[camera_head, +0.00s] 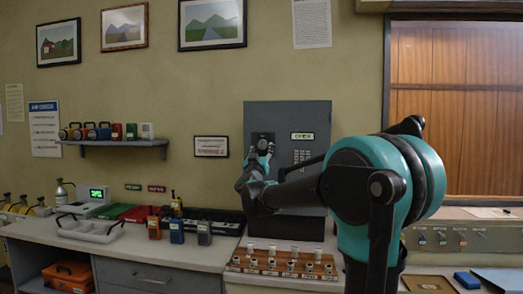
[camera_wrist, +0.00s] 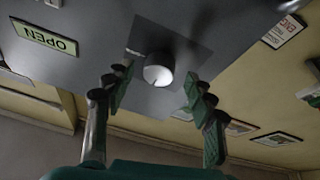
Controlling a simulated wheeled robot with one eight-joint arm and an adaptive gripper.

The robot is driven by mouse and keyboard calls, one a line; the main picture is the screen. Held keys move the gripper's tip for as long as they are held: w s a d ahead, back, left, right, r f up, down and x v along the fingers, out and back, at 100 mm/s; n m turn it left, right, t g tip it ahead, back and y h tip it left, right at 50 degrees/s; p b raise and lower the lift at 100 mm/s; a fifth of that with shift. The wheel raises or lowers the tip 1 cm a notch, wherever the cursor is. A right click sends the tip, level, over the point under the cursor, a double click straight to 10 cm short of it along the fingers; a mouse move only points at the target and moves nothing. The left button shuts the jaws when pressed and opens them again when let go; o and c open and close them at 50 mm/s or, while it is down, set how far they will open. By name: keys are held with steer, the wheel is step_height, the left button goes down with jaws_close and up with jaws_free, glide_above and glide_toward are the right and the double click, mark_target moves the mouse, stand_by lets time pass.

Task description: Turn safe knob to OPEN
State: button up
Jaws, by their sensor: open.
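The grey safe (camera_head: 268,110) stands against the wall at the middle of the head view. Its round knob (camera_wrist: 158,70) sits on a darker square plate in the wrist view. An OPEN label (camera_wrist: 45,38) shows upside down to the left of the knob there; a small label (camera_head: 302,136) shows right of the knob in the head view. My gripper (camera_wrist: 156,77) is open, with one finger on each side of the knob in the picture. I see no finger touching it. In the head view my gripper (camera_head: 257,163) is close to the safe front and partly covers the knob area.
A keypad (camera_head: 301,157) is on the safe, right of the knob. A rack of white pegs (camera_head: 283,266) stands on the counter below. Several handheld devices (camera_head: 177,231) stand to the left. A wall shelf (camera_head: 115,143) is farther left. My arm crosses the safe's right side.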

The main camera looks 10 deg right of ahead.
steer(key=shift+w+d+r, duration=0.2)
steer(key=shift+w+r, duration=0.05)
steer(key=shift+w, duration=0.3)
steer(key=c, duration=1.2)
steer(key=shift+o, duration=0.2)
